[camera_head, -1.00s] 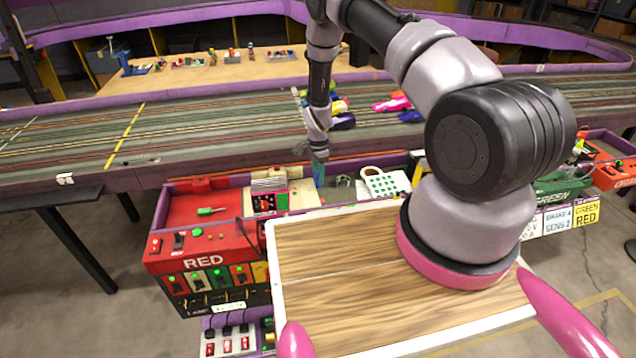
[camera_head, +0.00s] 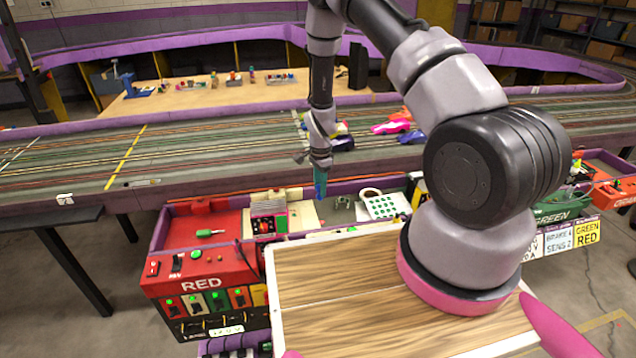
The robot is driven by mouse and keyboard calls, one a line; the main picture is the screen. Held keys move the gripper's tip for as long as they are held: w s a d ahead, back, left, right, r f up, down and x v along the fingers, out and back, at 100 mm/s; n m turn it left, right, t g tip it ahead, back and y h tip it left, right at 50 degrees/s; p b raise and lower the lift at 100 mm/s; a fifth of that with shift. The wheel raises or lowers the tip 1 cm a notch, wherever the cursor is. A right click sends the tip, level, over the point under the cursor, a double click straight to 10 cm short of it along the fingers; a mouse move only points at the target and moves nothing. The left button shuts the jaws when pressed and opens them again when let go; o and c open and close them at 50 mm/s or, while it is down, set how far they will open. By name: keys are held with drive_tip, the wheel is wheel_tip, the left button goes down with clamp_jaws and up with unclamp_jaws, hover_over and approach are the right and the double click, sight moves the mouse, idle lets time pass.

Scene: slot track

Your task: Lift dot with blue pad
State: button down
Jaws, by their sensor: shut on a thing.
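My gripper (camera_head: 320,170) points down over the back of the workbench between the red station and the white card. It is shut on a small blue piece, which looks like the blue pad (camera_head: 320,190). The pad's lower end hangs near the purple rear edge of the bench; I cannot tell whether it touches anything. A white card with rows of green dots (camera_head: 382,206) lies to the right of the gripper, apart from it. I cannot make out any dot on the pad.
A round ring-shaped item (camera_head: 370,192) lies behind the card. The red station (camera_head: 205,230) with a green-handled tool is at left. A wooden board with a white rim (camera_head: 320,290) is in front. Toy cars (camera_head: 391,127) sit on the slot track behind.

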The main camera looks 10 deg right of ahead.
drive_tip(key=shift+s+f, duration=0.5)
drive_tip(key=shift+f, duration=0.7)
drive_tip(key=shift+s+f, duration=0.45)
drive_tip(key=shift+f, duration=0.7)
drive_tip(key=shift+s+f, duration=0.5)
drive_tip(key=shift+f, duration=0.7)
drive_tip(key=shift+d+f, duration=0.1)
drive_tip(key=shift+f, duration=0.5)
wheel_tip(320, 180, up, 7)
